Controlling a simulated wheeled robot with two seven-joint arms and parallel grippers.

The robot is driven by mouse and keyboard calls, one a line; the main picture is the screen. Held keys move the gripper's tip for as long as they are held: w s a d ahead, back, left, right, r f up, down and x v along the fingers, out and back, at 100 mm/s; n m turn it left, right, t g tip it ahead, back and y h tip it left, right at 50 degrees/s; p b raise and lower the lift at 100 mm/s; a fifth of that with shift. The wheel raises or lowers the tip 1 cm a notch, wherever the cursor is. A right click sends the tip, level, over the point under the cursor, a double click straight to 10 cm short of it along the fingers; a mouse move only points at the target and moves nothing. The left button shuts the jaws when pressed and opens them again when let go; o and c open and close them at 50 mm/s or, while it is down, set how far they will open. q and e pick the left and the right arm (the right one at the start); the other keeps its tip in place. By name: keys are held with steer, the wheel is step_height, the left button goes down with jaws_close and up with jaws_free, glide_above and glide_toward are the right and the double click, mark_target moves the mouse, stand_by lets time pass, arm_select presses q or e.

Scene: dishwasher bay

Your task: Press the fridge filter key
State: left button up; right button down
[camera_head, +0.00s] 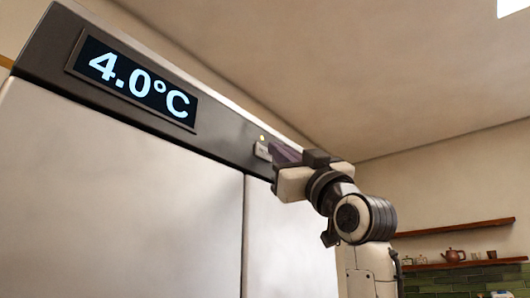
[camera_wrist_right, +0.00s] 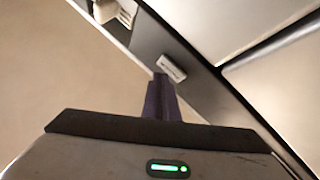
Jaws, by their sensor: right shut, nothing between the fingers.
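The fridge's dark top panel (camera_head: 215,128) carries a small pale filter key (camera_head: 262,151) with a small yellowish light (camera_head: 262,138) just above it. In the right wrist view the key (camera_wrist_right: 171,68) is a light bar on the dark panel, its label too small to read. My right gripper (camera_head: 276,153) is shut and empty, its dark fingertips right by the key and covering part of it in the head view. In the wrist view the fingertips (camera_wrist_right: 161,82) end just short of the key's lower left side; I cannot tell whether they touch. My left gripper is out of view.
A display (camera_head: 137,80) on the panel reads 4.0°C. Pale fridge doors (camera_head: 120,190) lie below, with a vertical seam between them. Wooden shelves (camera_head: 455,230) with a teapot and cups are on the far wall at right. The space above the fridge is open.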

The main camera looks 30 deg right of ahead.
steer(key=shift+w+a, duration=0.2)
steer(key=shift+w, duration=0.25)
stand_by(0.9)
steer(key=shift+s, duration=0.1)
steer(key=shift+s+d+y, duration=0.3)
steer(key=shift+s, duration=0.3)
steer(key=s, duration=0.1)
steer(key=s+d+b, duration=0.1)
steer(key=s, duration=0.1)
steer(key=s+d+b, duration=0.1)
steer(key=shift+s, duration=0.3)
stand_by(0.9)
